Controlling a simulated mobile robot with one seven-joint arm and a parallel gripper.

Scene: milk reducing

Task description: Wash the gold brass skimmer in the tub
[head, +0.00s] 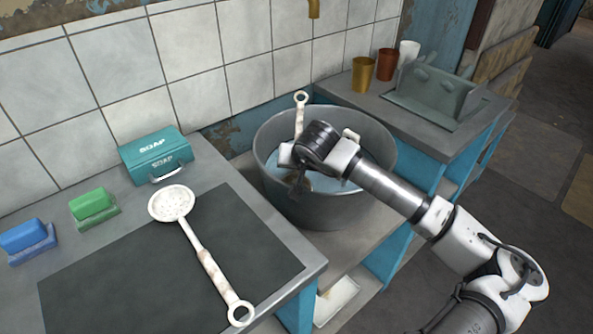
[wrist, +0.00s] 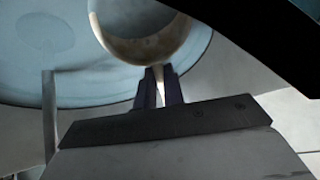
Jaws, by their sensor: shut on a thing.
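The grey metal tub (head: 322,210) stands between the two counters and holds pale blue water; its water also shows in the wrist view (wrist: 85,80). My gripper (head: 296,185) is inside the tub, low near the water. It is shut on the handle of a round, dull brass-brown bowl-shaped tool (wrist: 150,48), seemingly the brass skimmer, with its head over or in the water. How deep the head sits I cannot tell. A pale handle with a ring end (head: 300,98) rises above the tub's back rim; my arm hides where it leads.
A white, rust-marked skimmer (head: 203,256) lies on the left counter's dark mat. A teal soap box (head: 156,156), green block (head: 92,204) and blue block (head: 26,238) stand behind. Cups, including a gold one (head: 362,75), and a grey-green rack (head: 432,95) occupy the right counter.

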